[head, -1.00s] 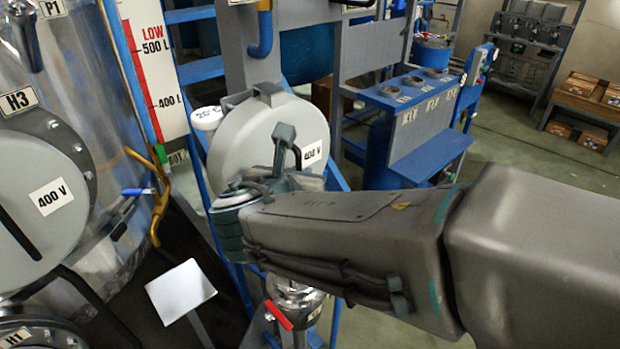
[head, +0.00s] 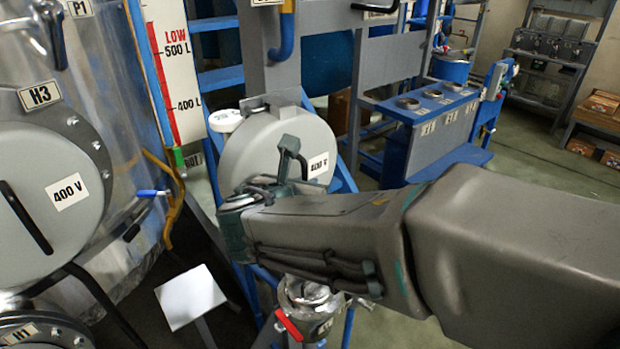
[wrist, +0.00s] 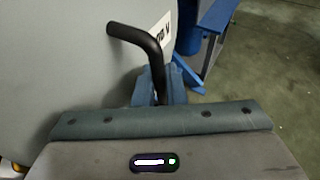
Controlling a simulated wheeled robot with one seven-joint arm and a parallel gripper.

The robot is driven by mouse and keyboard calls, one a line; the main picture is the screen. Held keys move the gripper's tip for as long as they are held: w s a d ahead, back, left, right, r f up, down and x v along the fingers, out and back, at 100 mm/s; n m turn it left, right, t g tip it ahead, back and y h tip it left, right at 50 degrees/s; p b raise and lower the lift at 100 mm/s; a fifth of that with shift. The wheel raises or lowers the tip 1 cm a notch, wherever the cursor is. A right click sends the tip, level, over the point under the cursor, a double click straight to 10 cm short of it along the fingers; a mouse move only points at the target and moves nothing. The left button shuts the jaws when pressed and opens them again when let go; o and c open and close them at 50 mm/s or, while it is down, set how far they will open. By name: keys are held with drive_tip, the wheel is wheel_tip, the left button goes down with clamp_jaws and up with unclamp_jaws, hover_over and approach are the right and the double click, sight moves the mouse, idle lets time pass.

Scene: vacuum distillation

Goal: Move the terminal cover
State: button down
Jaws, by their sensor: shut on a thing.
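The terminal cover (head: 262,143) is a round light-grey disc with a raised rim and a 400 V label. It stands upright near the blue frame in the head view. In the wrist view its grey face (wrist: 70,60) fills the upper left. Its bent black handle (wrist: 150,45) runs down into my gripper (wrist: 158,100), which is shut on it. In the head view my gripper (head: 288,165) is in front of the cover's lower part and hides it. Whether the cover touches the frame behind it cannot be told.
A steel tank stands at left with a similar grey 400 V cover (head: 62,190) marked H3. A white square plate (head: 190,297) and a steel fitting with a red lever (head: 288,325) are below. A blue rack (head: 435,115) stands behind at right. Open floor lies beyond.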

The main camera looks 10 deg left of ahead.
drive_tip(key=c, duration=1.4)
unclamp_jaws()
drive_tip(key=p+v, duration=0.2)
drive_tip(key=v, duration=1.2)
drive_tip(key=s+d+f+m+g+y+p, duration=0.1)
drive_tip(key=d+f+m+g+p, duration=0.2)
drive_tip(key=d+m+g+p, duration=0.7)
drive_tip(key=d+m+p, duration=0.1)
drive_tip(key=d+m, duration=1.6)
drive_tip(key=m, duration=0.7)
drive_tip(key=shift+d+m+g+y, duration=0.15)
drive_tip(key=shift+m+g+y, duration=0.15)
drive_tip(key=shift+m, duration=0.1)
drive_tip(key=shift+f, duration=0.1)
